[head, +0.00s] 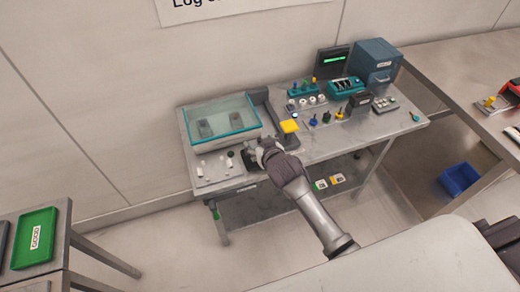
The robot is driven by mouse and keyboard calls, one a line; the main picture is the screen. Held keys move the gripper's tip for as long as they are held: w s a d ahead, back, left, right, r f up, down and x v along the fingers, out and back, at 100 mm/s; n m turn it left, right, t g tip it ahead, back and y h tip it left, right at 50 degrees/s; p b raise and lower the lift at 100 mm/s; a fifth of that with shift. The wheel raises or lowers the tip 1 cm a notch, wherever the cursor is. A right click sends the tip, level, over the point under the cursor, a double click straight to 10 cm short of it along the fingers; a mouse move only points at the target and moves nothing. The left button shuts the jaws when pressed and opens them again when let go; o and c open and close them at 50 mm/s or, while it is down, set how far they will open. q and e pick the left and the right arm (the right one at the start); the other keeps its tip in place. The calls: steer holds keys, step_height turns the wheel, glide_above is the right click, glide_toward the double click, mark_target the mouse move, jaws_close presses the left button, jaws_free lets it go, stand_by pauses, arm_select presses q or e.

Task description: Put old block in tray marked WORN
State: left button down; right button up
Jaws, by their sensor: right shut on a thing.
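My right gripper (254,153) is over the front of the middle workbench (320,150), left of its centre. It is shut on a small dark thing, mostly hidden by the gripper; I cannot tell whether this is the old block. A green tray (38,240) with a label that seems to read GOOD lies on a table at the lower left. Part of a grey tray (3,240) shows left of it, cut off by the picture edge. No WORN label can be read.
A clear-lidded teal case (222,122) stands on the bench behind the gripper, with a dark post (264,112) beside it. A yellow-topped part (289,127) is close right of the gripper. Small parts and a blue-grey cabinet (375,62) fill the right. A blue bin (459,180) stands lower right.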

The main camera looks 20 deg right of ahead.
step_height(320, 180, down, 3)
steer(key=shift+r, duration=0.15)
steer(key=shift+f, duration=0.45)
steer(key=o, duration=1.2)
arm_select(q)
steer(key=shift+w+r, duration=0.1)
steer(key=shift+w, duration=0.55)
steer(key=shift+s, duration=0.1)
